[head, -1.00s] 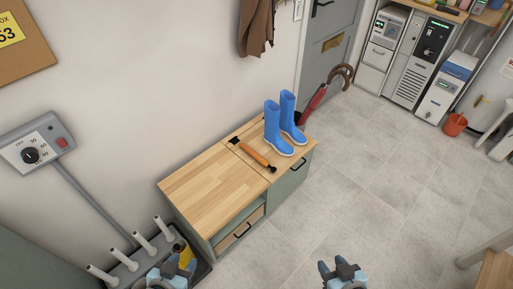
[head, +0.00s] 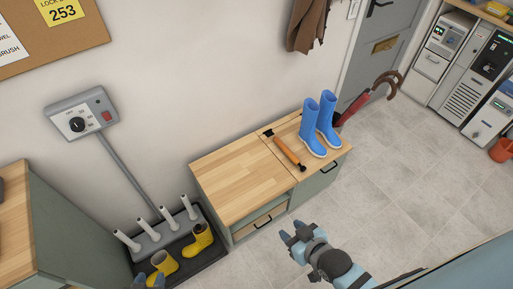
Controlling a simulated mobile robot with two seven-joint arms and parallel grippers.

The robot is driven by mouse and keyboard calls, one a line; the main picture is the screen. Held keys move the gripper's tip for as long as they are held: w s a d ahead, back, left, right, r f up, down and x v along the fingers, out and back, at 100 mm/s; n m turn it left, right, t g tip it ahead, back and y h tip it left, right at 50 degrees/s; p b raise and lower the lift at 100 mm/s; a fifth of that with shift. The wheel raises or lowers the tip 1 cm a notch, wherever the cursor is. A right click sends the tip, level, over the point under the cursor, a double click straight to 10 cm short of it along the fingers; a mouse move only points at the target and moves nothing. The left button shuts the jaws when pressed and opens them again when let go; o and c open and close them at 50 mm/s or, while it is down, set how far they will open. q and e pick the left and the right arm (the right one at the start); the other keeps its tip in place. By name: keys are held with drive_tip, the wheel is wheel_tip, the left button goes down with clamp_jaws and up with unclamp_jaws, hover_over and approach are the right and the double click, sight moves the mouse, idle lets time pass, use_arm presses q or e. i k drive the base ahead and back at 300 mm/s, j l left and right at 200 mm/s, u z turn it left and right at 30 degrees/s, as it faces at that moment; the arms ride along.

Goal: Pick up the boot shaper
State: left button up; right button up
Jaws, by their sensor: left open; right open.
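An orange-brown rod with dark ends, which looks like the boot shaper (head: 289,152), lies on the wooden top of a low bench (head: 238,180). It lies slantwise, just left of a pair of blue boots (head: 318,125) standing upright. My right gripper (head: 293,237) is open and empty, in front of the bench and well apart from the rod.
A boot dryer (head: 151,240) with several upright tubes stands in a dark tray left of the bench. A wooden-topped cabinet (head: 14,225) is at far left. A red umbrella (head: 354,107) leans behind the blue boots.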

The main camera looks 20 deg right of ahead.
sight(287, 151)
drive_tip(key=l+u, duration=0.35)
drive_tip(key=l, duration=0.15)
drive_tip(key=l+u, duration=0.3)
drive_tip(key=l, duration=0.25)
drive_tip(key=l+u, duration=0.2)
drive_tip(key=l, duration=0.35)
drive_tip(key=k+l+u, duration=0.15)
drive_tip(key=l, duration=0.95)
drive_tip(key=k+l, duration=0.15)
drive_tip(key=l, duration=0.4)
drive_tip(key=l+u, duration=0.1)
drive_tip(key=l, duration=0.45)
drive_tip(key=k+l, duration=0.15)
drive_tip(key=l, duration=0.4)
drive_tip(key=i+l, duration=0.15)
drive_tip(key=l, duration=0.15)
drive_tip(key=i+l, duration=0.2)
